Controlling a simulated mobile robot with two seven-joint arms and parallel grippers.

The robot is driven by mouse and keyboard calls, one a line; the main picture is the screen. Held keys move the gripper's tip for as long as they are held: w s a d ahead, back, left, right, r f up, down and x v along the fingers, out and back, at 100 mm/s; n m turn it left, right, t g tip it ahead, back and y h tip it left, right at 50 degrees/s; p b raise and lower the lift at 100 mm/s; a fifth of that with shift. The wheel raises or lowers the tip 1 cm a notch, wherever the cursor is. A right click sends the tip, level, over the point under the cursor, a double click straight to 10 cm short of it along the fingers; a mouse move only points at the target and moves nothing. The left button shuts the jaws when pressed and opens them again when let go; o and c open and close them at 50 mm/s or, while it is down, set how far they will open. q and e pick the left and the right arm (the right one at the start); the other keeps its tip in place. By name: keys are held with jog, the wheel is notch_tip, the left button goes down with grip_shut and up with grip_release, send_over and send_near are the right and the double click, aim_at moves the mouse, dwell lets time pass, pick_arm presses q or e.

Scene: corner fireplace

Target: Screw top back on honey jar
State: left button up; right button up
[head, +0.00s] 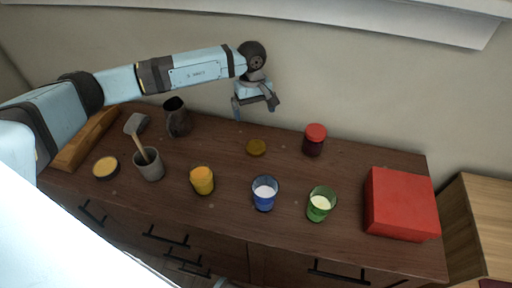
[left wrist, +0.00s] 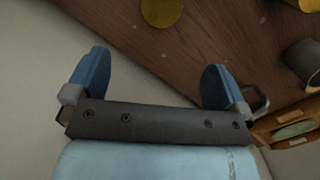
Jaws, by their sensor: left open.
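A flat, round, dark-gold lid (head: 256,147) lies on the dark wooden cabinet top toward the wall. In the left wrist view it looks like the gold disc (left wrist: 161,10) at the top edge. An orange-yellow jar (head: 202,181), apparently the honey jar, stands without a top, left of the lid and nearer the front. My left gripper (head: 255,107) hangs near the wall, above and behind the lid, apart from it. Its two blue fingers (left wrist: 157,65) are spread with nothing between them. My right gripper is not in view.
A red-lidded jar (head: 314,141) stands right of the lid. A blue cup (head: 264,195) and green cup (head: 320,206) stand in front, a red box (head: 401,204) at right.

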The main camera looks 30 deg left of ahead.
pick_arm(q)
jog(key=shift+f, duration=0.1)
send_over(256, 146)
jog(key=f, duration=0.8)
jog(key=shift+w+a+f+p, duration=0.2)
jog(key=shift+w+a+p, duration=0.1)
jog(key=shift+p, duration=0.05)
jog(key=shift+s+d+f+p, duration=0.1)
jog(key=shift+f+p, duration=0.1)
jog(key=shift+f, duration=0.65)
jog(key=shift+s+d+f+p, duration=0.1)
jog(key=shift+s+f+p, duration=0.05)
jog(key=shift+f, duration=0.75)
jog(key=shift+s+d+f+p, duration=0.1)
jog(key=shift+f+p, duration=0.1)
jog(key=shift+f, duration=0.65)
jog(key=c, duration=0.9)
jog(key=shift+c, duration=0.2)
jog(key=shift+r, duration=0.1)
